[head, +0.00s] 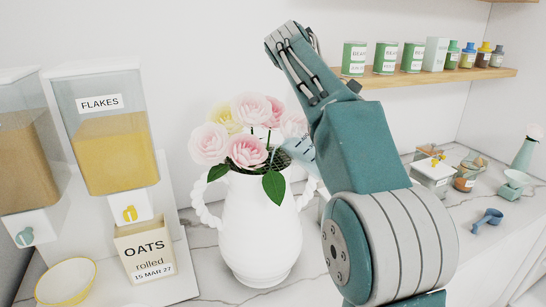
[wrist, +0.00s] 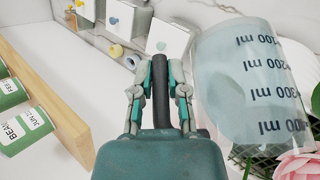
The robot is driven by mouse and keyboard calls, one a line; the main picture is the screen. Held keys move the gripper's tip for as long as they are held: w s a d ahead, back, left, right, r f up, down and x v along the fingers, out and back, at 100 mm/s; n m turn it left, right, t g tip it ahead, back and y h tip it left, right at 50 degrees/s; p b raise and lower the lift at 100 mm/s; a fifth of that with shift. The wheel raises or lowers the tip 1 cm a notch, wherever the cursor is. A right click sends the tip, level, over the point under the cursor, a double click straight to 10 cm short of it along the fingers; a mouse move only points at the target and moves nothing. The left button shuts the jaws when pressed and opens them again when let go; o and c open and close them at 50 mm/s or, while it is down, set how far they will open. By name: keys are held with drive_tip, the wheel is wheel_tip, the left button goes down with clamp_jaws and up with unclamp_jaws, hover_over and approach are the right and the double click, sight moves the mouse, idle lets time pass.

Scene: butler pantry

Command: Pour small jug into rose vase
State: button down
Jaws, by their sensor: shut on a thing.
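The white rose vase (head: 262,235) stands on the counter with pink and cream roses in its mouth. The small jug (head: 300,152) shows only as a pale blue, marked sliver beside the roses; my arm hides the rest. In the wrist view the clear jug (wrist: 235,75) has ml marks and a dark handle (wrist: 161,95). My gripper (wrist: 160,68) is shut on that handle. The jug is tipped, its mouth end close to a pink rose (wrist: 298,165) and wire mesh (wrist: 255,152). I cannot tell whether liquid is flowing.
Flakes dispensers (head: 105,130), an oats box (head: 146,250) and a yellow-rimmed bowl (head: 66,283) stand left of the vase. A wooden shelf (head: 480,74) with cans and small bottles is at upper right. Boxes and jars (head: 435,172) and a blue scoop (head: 487,220) lie on the right counter.

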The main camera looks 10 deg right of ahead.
drive_tip(key=shift+a+r+g+h, duration=0.15)
drive_tip(key=shift+a+r+h, duration=0.05)
drive_tip(key=shift+r+h, duration=0.25)
drive_tip(key=shift+a+r+g+h, duration=0.15)
drive_tip(key=shift+r+h, duration=0.2)
drive_tip(key=shift+r, duration=0.1)
idle(0.8)
drive_tip(key=shift+w+a+r+n+g+h, duration=0.1)
drive_tip(key=shift+a+r+n+g+h, duration=0.1)
drive_tip(key=shift+a+r+h, duration=0.35)
drive_tip(key=shift+w+a+r+n+g+h, duration=0.1)
drive_tip(key=shift+a+r+n+g+h, duration=0.15)
drive_tip(key=shift+r+h, duration=0.45)
idle(4.5)
